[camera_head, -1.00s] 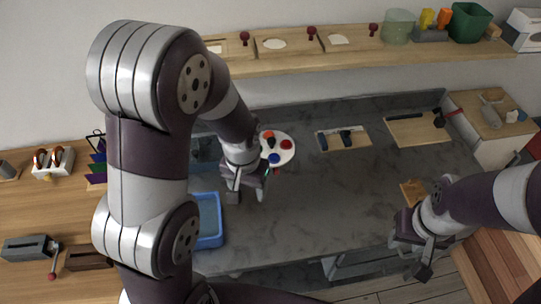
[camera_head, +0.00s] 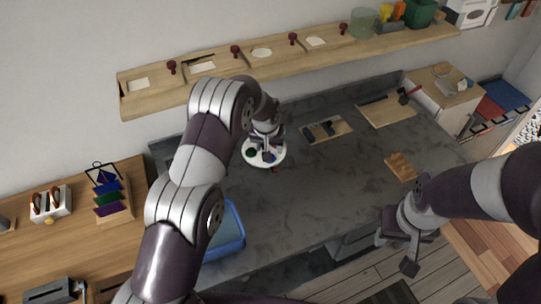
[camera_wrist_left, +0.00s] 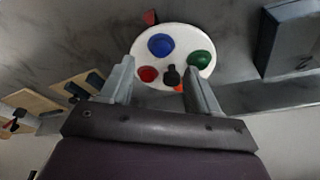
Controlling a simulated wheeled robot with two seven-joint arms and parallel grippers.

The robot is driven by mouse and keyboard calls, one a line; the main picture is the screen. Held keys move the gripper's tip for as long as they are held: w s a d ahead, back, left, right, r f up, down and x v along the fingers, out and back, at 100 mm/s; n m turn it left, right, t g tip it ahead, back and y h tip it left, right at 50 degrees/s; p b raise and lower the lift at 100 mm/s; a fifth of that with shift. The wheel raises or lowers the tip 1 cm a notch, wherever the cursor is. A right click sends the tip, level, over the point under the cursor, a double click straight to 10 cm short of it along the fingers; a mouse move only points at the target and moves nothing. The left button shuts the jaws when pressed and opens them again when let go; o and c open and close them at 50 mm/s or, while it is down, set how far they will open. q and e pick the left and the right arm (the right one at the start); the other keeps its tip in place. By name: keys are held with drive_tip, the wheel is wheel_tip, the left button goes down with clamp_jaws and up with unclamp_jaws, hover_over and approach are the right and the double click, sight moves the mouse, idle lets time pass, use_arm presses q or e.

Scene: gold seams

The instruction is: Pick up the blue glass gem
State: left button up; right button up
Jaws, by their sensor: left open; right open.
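The blue glass gem (camera_wrist_left: 160,44) lies on a round white plate (camera_wrist_left: 184,33). On the plate it also shows in the head view (camera_head: 269,157), small and near the gripper. A green gem (camera_wrist_left: 200,59), a red gem (camera_wrist_left: 148,74) and a dark knobbed piece (camera_wrist_left: 171,76) share the plate, with a bit of orange-red behind the piece. My left gripper (camera_wrist_left: 161,77) is open and empty above the plate, the blue gem showing beyond and between its fingertips. My right gripper (camera_head: 407,250) is open and empty near the counter's front right edge, away from the plate.
The plate stands on a dark stone counter (camera_head: 330,190), with free room around it. A blue bin (camera_head: 228,232) is front left. Boards with tools (camera_head: 327,130) lie behind to the right. A small dark red object (camera_wrist_left: 150,17) lies beside the plate.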

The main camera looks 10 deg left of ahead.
use_arm(q)
drive_tip(key=shift+a+f, duration=0.2)
drive_tip(key=shift+f, duration=0.15)
drive_tip(key=shift+p+x, duration=0.9)
drive_tip(key=shift+x, duration=0.3)
drive_tip(key=x, duration=0.2)
drive_tip(key=shift+w+d+f, duration=0.2)
drive_tip(key=shift+f, duration=0.1)
drive_tip(key=shift+s+a+r, duration=0.1)
drive_tip(key=shift+s, duration=0.05)
drive_tip(key=c, duration=1.1)
